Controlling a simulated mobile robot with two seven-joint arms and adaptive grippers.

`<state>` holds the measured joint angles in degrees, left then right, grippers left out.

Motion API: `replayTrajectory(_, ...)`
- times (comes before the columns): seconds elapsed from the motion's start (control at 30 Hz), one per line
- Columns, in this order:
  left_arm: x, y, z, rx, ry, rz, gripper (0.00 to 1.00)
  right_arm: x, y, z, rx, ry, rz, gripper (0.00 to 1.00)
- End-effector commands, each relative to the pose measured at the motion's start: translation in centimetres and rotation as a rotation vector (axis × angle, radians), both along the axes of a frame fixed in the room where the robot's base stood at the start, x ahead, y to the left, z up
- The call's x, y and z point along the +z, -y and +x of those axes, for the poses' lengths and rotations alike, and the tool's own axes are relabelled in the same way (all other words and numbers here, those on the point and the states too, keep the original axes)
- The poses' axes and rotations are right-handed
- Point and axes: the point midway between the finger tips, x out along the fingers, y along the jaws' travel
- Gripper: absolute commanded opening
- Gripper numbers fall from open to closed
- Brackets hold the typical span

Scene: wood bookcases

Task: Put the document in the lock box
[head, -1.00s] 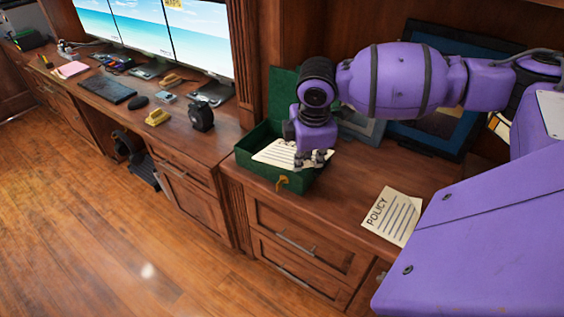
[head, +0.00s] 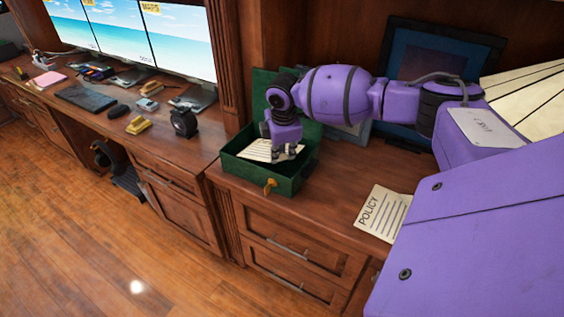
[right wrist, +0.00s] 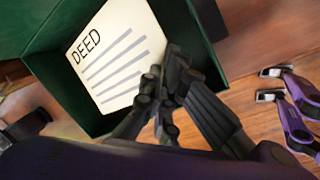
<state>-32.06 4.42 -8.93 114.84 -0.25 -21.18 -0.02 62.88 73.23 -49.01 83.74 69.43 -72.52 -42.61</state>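The document, a cream sheet marked DEED (right wrist: 115,58), lies at a slant within the walls of the green lock box (right wrist: 58,95) in the right wrist view. In the head view the document (head: 258,150) shows low in the open lock box (head: 240,172), partly behind my right gripper (head: 284,152). The box lid stands up at the back. My right gripper's dark fingers (right wrist: 168,80) are closed together at the document's edge and appear to pinch it. Whether the sheet touches the box floor is hidden. My left gripper is not in view.
A POLICY sheet (head: 380,212) lies on the counter right of the box. A gold key (head: 269,186) is at the box's front. Framed pictures (head: 425,65) stand behind. A tape dispenser (head: 184,122), keyboard (head: 86,97) and monitors (head: 180,40) are on the left desk.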

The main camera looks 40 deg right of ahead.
Motion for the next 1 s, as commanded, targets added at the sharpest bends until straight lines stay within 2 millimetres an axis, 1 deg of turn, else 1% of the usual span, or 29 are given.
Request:
replayTrajectory(0.03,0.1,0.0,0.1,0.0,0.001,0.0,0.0,-0.9,-0.1,-0.1,0.0,-0.004,0.001,0.0)
replayTrajectory(0.1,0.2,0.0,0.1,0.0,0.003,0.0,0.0,-1.9,-0.1,-0.1,0.0,-0.003,0.0,0.0)
replayTrajectory(0.2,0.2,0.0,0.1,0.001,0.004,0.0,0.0,-3.0,0.0,-0.1,0.0,-0.001,-0.001,0.0)
replayTrajectory(0.47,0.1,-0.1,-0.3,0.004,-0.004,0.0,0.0,-3.1,-0.1,-0.1,0.0,-0.002,0.001,0.0)
replayTrajectory(0.6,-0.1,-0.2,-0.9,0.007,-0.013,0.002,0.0,-3.6,-0.1,-0.1,0.0,-0.002,0.001,0.0)
replayTrajectory(0.8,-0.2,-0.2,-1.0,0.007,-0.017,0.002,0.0,-3.5,-0.1,-0.1,0.0,-0.002,0.001,0.23)
replayTrajectory(1.0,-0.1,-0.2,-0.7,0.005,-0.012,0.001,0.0,-3.5,-0.1,-0.1,0.0,-0.002,0.001,0.23)
